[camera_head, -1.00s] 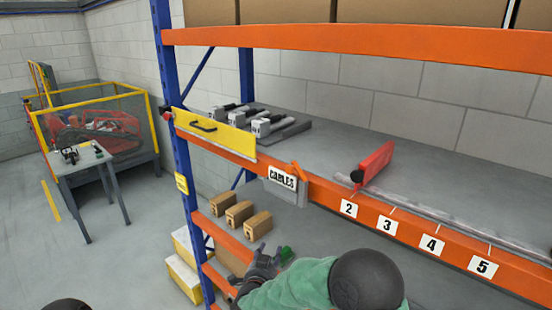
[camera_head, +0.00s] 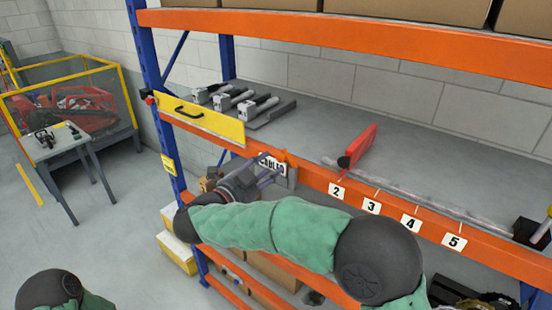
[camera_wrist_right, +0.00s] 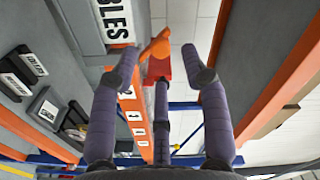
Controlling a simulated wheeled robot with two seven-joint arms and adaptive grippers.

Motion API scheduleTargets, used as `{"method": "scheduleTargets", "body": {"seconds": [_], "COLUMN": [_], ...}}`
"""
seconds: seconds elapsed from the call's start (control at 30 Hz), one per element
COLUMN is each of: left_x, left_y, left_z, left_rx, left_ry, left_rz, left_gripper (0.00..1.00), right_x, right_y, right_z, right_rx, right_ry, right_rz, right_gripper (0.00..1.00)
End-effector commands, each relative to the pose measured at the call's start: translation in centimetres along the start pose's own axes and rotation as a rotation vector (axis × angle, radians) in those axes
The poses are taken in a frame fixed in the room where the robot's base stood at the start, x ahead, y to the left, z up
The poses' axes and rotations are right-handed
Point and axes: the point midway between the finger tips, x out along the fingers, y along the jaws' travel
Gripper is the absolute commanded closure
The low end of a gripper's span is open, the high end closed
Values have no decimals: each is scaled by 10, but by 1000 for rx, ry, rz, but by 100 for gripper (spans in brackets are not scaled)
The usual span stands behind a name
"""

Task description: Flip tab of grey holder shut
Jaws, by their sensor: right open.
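The grey holder (camera_head: 291,180) hangs on the front of the orange shelf beam, with a white CABLES label (camera_head: 270,163) on its face. Its orange tab (camera_head: 285,157) sticks up at the top right of the label. In the right wrist view the tab (camera_wrist_right: 155,47) juts out beside the label (camera_wrist_right: 117,20), angled and not lying flat. My right gripper (camera_head: 272,178) is open, just in front of the holder, partly covering it. In the wrist view my fingers (camera_wrist_right: 160,62) spread on either side of the tab, with no clear contact. My left gripper is out of view.
A red divider (camera_head: 358,147) stands on the shelf to the right. A yellow panel with a handle (camera_head: 202,117) fronts the shelf at left, before several grey tools (camera_head: 237,100). Numbered labels line the orange beam (camera_head: 320,180).

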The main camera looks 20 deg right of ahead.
Motion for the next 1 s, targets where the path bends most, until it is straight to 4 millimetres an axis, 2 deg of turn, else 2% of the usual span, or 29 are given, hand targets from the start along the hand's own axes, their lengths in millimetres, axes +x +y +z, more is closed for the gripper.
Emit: {"method": "scheduleTargets", "body": {"seconds": [0.1,0.3,0.67,0.83,1.0], "left_x": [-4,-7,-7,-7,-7], "left_y": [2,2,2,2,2], "left_z": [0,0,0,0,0], "left_rx": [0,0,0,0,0], "left_ry": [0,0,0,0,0], "left_rz": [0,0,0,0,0], "left_gripper": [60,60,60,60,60], "right_x": [20,38,42,42,42], "right_y": [0,0,0,0,0], "right_z": [-1,0,0,0,0], "right_rx": [-1,0,-1,-1,-1], "right_ry": [2,0,-1,-1,-1], "right_rz": [1,0,-1,-1,-1], "right_gripper": [54,54,54,99,100]}}
